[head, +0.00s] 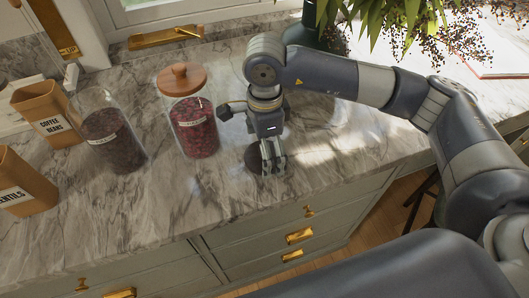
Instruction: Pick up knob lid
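A dark brown round lid (254,157) lies on the marble counter near its front edge. My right gripper (273,168) points down over this lid and hides much of it, including any knob. The fingers are close together, but I cannot tell whether they grip anything. My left gripper is out of view.
A coffee beans box (48,115) and a lentils box (25,190) stand at the left. A dark vase (318,27) with leafy stems is at the back. The front of the marble counter (150,210) is clear, above drawers with brass pulls.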

